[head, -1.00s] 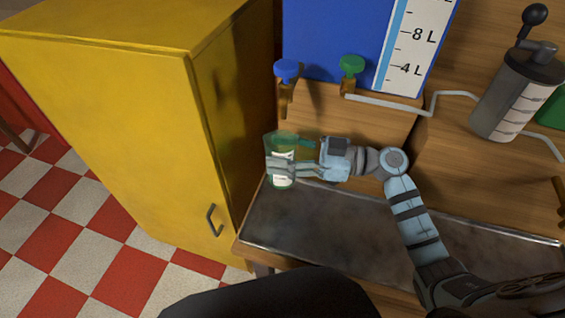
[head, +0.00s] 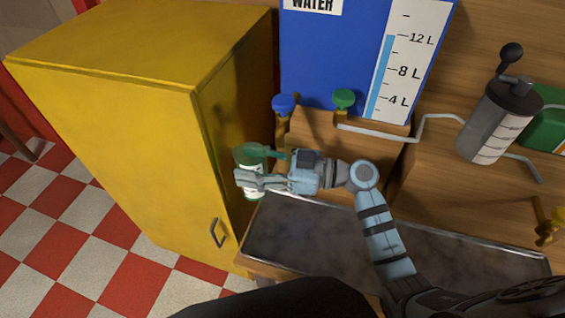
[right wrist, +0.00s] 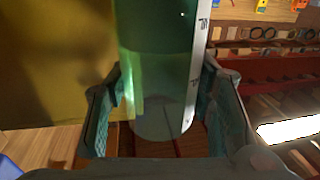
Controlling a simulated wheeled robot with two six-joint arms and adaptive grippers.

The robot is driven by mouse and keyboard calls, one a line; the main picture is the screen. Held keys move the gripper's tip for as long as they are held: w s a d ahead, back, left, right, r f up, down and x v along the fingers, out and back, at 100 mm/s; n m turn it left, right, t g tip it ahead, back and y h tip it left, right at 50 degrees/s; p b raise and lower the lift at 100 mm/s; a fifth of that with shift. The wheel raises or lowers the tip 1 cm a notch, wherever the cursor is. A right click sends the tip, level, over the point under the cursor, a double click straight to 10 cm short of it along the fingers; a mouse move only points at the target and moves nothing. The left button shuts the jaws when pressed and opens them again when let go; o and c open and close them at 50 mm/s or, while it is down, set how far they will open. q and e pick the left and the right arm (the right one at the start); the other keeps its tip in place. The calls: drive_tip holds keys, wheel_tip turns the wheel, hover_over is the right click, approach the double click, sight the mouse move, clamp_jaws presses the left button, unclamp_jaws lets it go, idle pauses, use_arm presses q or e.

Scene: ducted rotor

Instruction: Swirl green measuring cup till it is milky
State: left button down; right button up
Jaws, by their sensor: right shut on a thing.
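The green measuring cup (head: 249,156) is a see-through green vessel with a pale label or scale strip. My right gripper (head: 247,180) is shut on it from the right side in the head view, holding it beside the yellow cabinet, above the left end of the dark tray. In the right wrist view the cup (right wrist: 158,65) stands between the two fingers of the gripper (right wrist: 165,95), its white marked strip to the right. The part of it low down looks clear greenish; I cannot tell whether its contents are milky. My left gripper is not in view.
A yellow cabinet (head: 110,110) stands close at the left. A blue water tank (head: 330,60) with a level scale is behind, with blue (head: 283,103) and green (head: 344,99) tap knobs. A grey hand-cranked container (head: 492,125) is at right. The dark tray (head: 330,240) looks empty.

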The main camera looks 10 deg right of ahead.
drive_tip(key=d, duration=0.5)
drive_tip(key=shift+w+d+f, duration=0.15)
drive_tip(key=shift+f, duration=0.1)
drive_tip(key=shift+c, duration=0.7)
drive_tip(key=a, duration=0.3)
drive_tip(key=shift+a+r, duration=0.1)
drive_tip(key=shift+r, duration=0.25)
clamp_jaws()
drive_tip(key=shift+a+f, duration=0.25)
drive_tip(key=shift+f, duration=0.05)
drive_tip(key=d, duration=0.4)
drive_tip(key=a, duration=0.5)
drive_tip(key=shift+r, duration=0.3)
drive_tip(key=shift+a+f, duration=0.1)
drive_tip(key=shift+a, duration=0.25)
drive_tip(key=d, duration=0.6)
drive_tip(key=shift+d, duration=0.15)
